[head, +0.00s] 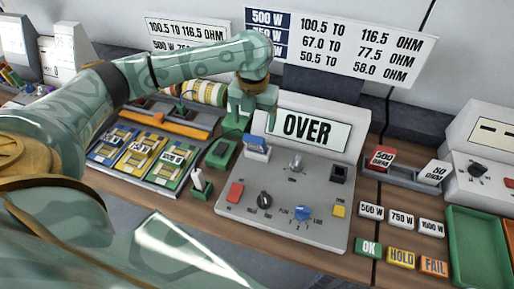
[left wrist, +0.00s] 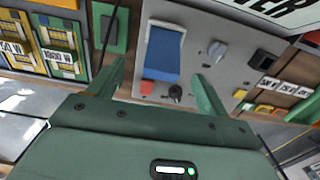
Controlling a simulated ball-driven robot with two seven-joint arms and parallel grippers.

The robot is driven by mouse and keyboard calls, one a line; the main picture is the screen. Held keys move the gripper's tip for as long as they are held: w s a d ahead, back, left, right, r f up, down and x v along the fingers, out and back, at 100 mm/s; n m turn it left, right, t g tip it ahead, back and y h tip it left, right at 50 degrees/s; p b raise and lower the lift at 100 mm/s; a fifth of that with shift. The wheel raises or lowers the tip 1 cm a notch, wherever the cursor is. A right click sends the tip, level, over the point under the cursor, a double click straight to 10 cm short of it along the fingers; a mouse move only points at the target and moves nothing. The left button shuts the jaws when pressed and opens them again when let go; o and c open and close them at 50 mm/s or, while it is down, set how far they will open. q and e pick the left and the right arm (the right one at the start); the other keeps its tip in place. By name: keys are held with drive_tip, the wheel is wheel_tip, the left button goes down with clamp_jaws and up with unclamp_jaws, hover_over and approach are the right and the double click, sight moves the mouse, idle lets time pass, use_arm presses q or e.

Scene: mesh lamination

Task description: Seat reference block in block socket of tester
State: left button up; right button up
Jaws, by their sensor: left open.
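The tester (head: 285,215) is a grey sloped panel with an "OVER" display, knobs and a dark square recess (head: 339,173) at its upper right. A block with a blue top and pale front (head: 257,146) stands at the panel's upper left; I cannot tell whether it is seated in a socket. My left gripper (head: 252,112) is open just above and behind it. In the left wrist view the blue block (left wrist: 163,52) shows ahead, between the open fingers (left wrist: 160,78), with no visible grip. A red 500 ohm block (head: 381,158) and a white block (head: 437,172) stand in a grey tray. My right gripper is out of view.
Green holders (head: 221,153) and a rack of labelled mesh samples (head: 145,155) stand left of the tester. Label keys (head: 402,220), OK, HOLD and FAIL buttons (head: 401,257) and a green bin (head: 478,245) lie right. A sign (head: 340,45) stands behind.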

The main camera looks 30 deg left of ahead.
use_arm(q)
drive_tip(key=b, duration=0.1)
hover_over(256, 151)
drive_tip(key=f, duration=0.4)
drive_tip(key=shift+a+f, duration=0.1)
drive_tip(key=shift+a, duration=0.2)
drive_tip(key=f, duration=0.1)
drive_tip(key=f+b, duration=0.1)
drive_tip(key=f, duration=0.1)
drive_tip(key=f+b, duration=0.1)
drive_tip(key=f, duration=0.1)
drive_tip(key=shift+d+f, duration=0.2)
drive_tip(key=shift+d, duration=0.05)
drive_tip(key=shift+r, duration=0.1)
drive_tip(key=c, duration=1.3)
drive_tip(key=shift+r, duration=0.1)
